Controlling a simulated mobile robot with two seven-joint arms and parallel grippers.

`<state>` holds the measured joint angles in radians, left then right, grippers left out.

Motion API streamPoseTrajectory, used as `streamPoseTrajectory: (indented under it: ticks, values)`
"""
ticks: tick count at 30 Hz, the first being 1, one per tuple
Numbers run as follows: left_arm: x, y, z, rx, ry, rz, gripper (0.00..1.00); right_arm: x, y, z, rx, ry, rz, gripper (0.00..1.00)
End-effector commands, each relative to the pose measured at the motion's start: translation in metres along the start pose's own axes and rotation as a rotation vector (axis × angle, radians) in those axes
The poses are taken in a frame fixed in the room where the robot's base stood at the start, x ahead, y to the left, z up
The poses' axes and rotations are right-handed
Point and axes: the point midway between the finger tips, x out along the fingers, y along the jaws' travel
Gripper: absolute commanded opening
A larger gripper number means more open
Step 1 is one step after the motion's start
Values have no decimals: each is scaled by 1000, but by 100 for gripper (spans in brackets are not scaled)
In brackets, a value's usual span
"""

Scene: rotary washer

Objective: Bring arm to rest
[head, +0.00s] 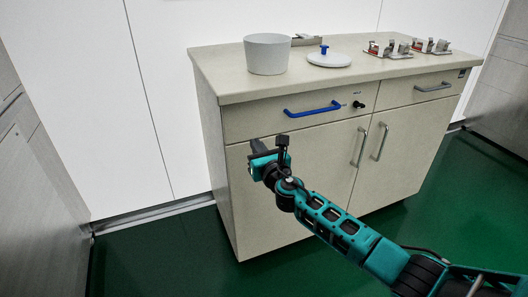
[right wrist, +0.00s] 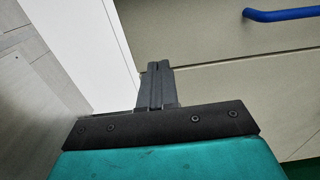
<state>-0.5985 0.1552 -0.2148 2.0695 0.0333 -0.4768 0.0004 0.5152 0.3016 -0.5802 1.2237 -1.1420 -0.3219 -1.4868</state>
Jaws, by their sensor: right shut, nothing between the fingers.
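My right arm comes in from the lower right in the head view. Its right gripper (head: 258,146) is in front of the cabinet's left door, below the blue drawer handle (head: 312,109). In the right wrist view the two fingers of the right gripper (right wrist: 157,70) are pressed together with nothing between them. The blue handle also shows in the right wrist view (right wrist: 282,14), up and to the right of the fingers and apart from them. My left gripper is in neither view.
The beige cabinet (head: 290,195) stands ahead, its drawers and doors closed. On its top are a grey-white pot (head: 267,54), a white lid with a blue knob (head: 329,59) and small metal fixtures (head: 388,50). Green floor (head: 160,250) is open at left, beside a grey panel wall (head: 40,160).

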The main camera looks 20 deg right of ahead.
Motion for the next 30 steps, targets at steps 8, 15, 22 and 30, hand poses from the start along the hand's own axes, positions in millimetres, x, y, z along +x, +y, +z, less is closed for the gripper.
streamPoseTrajectory:
  ticks: [8, 15, 22, 30]
  values:
    - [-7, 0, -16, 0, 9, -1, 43, -40, 1, 0, 0, 1, 2, 0]
    - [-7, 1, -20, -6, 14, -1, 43, -50, 1, -2, 14, 4, 1, 0]
    - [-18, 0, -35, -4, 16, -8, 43, -99, 16, -35, 545, 143, -33, 0]
    - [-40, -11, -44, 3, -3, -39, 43, -222, 36, -77, 1743, 343, -328, 0]
